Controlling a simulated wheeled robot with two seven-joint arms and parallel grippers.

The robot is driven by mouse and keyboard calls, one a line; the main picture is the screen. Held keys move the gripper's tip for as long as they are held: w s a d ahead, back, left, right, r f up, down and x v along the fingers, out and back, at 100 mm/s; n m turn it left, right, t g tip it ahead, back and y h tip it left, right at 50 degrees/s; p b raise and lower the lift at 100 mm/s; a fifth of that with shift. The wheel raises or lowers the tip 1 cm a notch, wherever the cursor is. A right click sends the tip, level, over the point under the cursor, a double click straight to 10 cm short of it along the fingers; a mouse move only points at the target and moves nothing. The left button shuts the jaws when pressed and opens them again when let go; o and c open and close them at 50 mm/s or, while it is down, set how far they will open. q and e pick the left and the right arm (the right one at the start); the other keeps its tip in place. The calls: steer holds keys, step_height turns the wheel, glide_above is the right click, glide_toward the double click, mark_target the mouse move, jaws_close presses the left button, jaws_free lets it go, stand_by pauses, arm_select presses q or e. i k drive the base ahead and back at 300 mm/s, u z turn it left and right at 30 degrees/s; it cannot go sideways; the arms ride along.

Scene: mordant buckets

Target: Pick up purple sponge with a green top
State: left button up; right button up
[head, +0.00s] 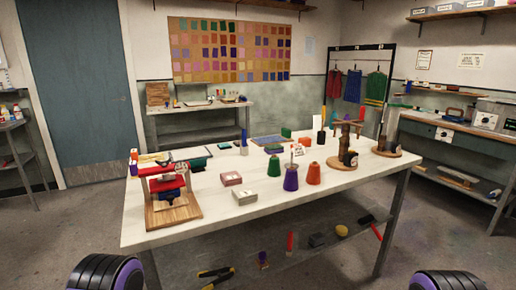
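I cannot make out a purple sponge with a green top for sure. Neither gripper shows in the head view.
A side bench (425,131) stands right.

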mark_target(272, 149)
steer(key=z, duration=2)
steer(key=i, duration=1.1)
steer(key=u, duration=1.3)
